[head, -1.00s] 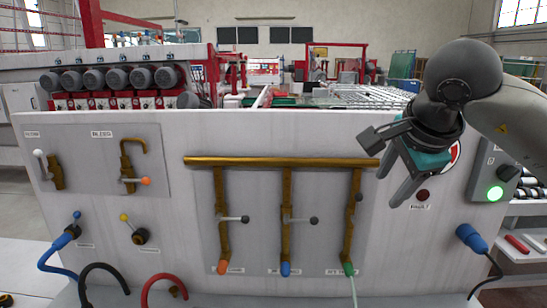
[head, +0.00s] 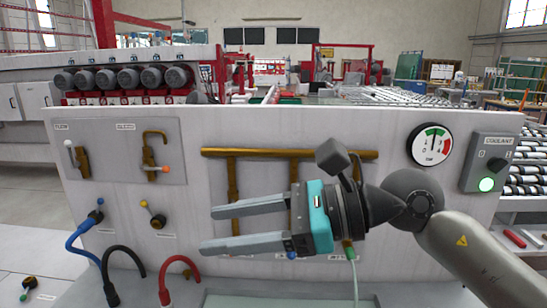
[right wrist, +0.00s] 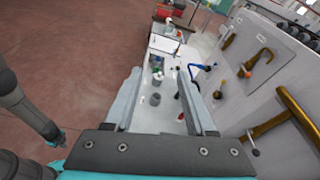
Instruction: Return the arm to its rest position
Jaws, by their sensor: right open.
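My right gripper (head: 205,229) is open and empty in the head view. It lies across the front of the brass manifold (head: 290,153), with its two grey fingers pointing left. Its body and fingers hide much of the manifold's lower pipes and handles. In the right wrist view the two fingers of the right gripper (right wrist: 160,78) stand apart with nothing between them. My left gripper does not show in the head view. A dark arm part of mine shows at the left of the right wrist view.
The white panel carries a pressure gauge (head: 431,145), a coolant box (head: 487,162) with a lit green button, and valves at left. Blue (head: 78,243), black and red hoses stand below them. In the right wrist view, open brown floor (right wrist: 70,50) lies left of the panel.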

